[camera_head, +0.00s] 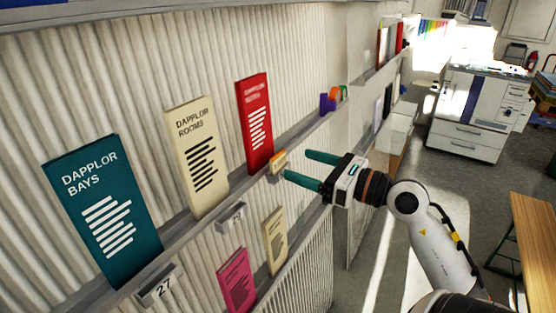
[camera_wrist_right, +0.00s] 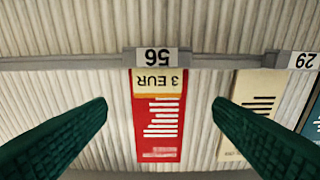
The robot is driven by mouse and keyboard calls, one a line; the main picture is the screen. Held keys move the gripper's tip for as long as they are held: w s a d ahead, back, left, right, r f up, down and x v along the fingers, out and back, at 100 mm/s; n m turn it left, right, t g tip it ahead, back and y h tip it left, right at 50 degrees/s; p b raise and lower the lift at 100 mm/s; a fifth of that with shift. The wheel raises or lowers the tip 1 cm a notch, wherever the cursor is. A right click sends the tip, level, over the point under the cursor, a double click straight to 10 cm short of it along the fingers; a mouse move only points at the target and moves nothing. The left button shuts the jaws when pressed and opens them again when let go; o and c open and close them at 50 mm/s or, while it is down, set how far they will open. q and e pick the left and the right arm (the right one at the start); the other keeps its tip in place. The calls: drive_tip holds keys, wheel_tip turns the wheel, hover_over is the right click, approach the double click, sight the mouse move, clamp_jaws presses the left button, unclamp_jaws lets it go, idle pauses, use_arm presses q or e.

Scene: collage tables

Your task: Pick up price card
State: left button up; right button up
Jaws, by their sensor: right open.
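The price card (camera_head: 278,159) is a small cream and orange card at the foot of the red brochure (camera_head: 256,122) on the upper wall ledge. In the right wrist view the price card (camera_wrist_right: 158,82) appears upside down, reads "3 EUR", and overlaps the red brochure (camera_wrist_right: 158,130). It adjoins a grey label (camera_wrist_right: 157,57) marked 56. My right gripper (camera_head: 297,163) is open and empty, with green fingers pointing at the wall. In the wrist view its fingertips (camera_wrist_right: 160,104) lie on either side of the red brochure, apart from the card. My left gripper is not in view.
A cream brochure (camera_head: 196,155) and a teal brochure (camera_head: 104,212) stand left on the ledge. Pink (camera_head: 237,281) and cream (camera_head: 275,240) brochures stand on a lower ledge. Purple and orange items (camera_head: 330,101) are farther along. A printer (camera_head: 478,105) and wooden table (camera_head: 535,235) stand right.

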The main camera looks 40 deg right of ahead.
sight(279, 157)
drive_tip(key=p+x, duration=0.2)
drive_tip(key=x, duration=0.2)
drive_tip(key=shift+w+d, duration=0.1)
drive_tip(key=shift+w, duration=0.15)
drive_tip(key=shift+w+f+p, duration=0.1)
drive_tip(key=shift+w+p, duration=0.15)
drive_tip(key=shift+p, duration=0.05)
drive_tip(key=c, duration=1)
